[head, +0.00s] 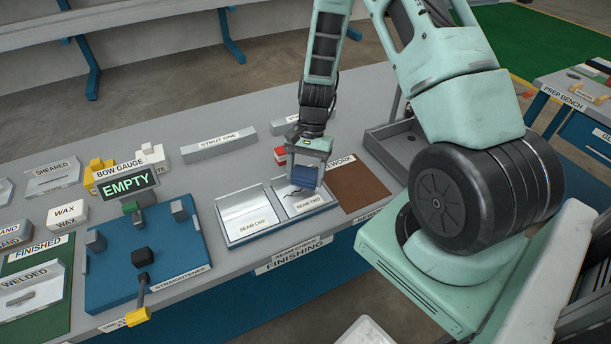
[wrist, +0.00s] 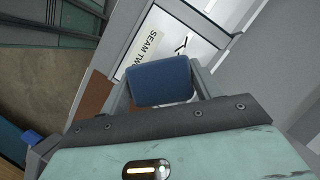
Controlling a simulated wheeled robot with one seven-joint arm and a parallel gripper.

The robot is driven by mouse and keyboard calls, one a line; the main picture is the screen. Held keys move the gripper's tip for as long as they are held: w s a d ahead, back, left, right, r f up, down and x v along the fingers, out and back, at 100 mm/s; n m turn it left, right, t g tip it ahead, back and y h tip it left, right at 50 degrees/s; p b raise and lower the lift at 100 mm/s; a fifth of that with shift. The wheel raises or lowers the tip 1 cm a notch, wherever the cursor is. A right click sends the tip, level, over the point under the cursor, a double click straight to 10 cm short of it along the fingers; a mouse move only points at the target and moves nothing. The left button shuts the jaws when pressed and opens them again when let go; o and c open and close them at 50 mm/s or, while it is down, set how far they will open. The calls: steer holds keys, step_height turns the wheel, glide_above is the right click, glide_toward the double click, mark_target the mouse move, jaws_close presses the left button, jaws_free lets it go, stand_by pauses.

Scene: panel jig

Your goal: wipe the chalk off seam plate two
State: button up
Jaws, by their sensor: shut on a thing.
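My gripper (head: 305,168) is shut on a blue pad (head: 304,178) with a pale underside, which fills the middle of the wrist view (wrist: 160,82). The pad is over the upper part of the white plate labelled SEAM TWO (head: 318,204), in the right bay of a grey-framed tray. I cannot tell whether the pad touches the plate. A dark, crooked mark (head: 294,192) shows on the plate just left of the pad; dark strokes also show past the pad in the wrist view (wrist: 182,46). The pad and gripper hide part of the plate.
The plate labelled SEAM ONE (head: 245,204) lies in the left bay. A brown REWORK mat (head: 358,185) is to the right, with a grey tray (head: 383,154) beyond. A red-and-white block (head: 280,155) and the STRUT ONE bar (head: 219,143) stand behind. The blue fixture (head: 180,265) is left.

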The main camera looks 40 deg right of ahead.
steer(key=shift+r+p, duration=1.95)
steer(key=shift+r, duration=0.65)
steer(key=shift+w, duration=0.1)
